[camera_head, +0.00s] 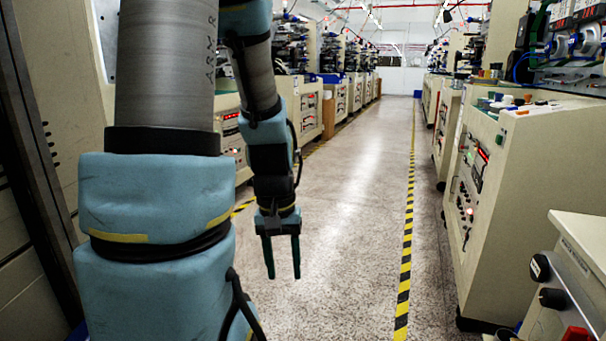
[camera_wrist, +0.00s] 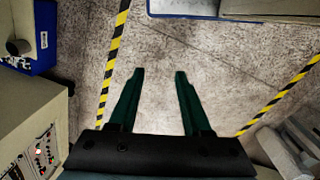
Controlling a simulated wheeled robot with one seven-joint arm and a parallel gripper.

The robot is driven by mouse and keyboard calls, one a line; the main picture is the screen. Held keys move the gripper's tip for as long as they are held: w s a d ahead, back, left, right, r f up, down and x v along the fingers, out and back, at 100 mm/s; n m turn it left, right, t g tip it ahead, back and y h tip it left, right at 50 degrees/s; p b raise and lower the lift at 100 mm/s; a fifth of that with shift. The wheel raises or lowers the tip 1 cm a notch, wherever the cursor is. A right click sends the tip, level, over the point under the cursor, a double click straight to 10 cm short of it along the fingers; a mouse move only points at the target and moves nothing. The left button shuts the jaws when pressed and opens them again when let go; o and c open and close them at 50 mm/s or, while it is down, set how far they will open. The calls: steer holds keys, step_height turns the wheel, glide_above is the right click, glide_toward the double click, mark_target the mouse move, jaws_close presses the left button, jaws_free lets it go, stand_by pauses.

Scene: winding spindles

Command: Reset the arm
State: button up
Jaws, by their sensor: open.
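My gripper (camera_head: 283,274) hangs from my blue-padded arm over the aisle in the head view, its two dark green fingers pointing down. The fingers are apart, with nothing between them. In the wrist view my gripper (camera_wrist: 158,76) is also open and empty, with only speckled floor showing behind the fingers. My arm fills the left part of the head view and hides what stands behind it.
A row of cream machines (camera_head: 306,108) lines the aisle on the left. Another cream machine (camera_head: 520,190) with spools on top stands close on the right. Yellow-black floor tape (camera_head: 406,250) runs along the aisle. The speckled floor (camera_head: 350,200) between is clear.

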steer(key=w+a+r+t+p, duration=0.1)
steer(key=a+r+t+p, duration=0.1)
steer(key=r+p, duration=1.5)
step_height(320, 180, up, 3)
steer(key=shift+a+r+y, duration=0.1)
steer(key=shift+a+y, duration=0.2)
steer(key=shift+a, duration=0.2)
steer(key=shift+w, duration=0.1)
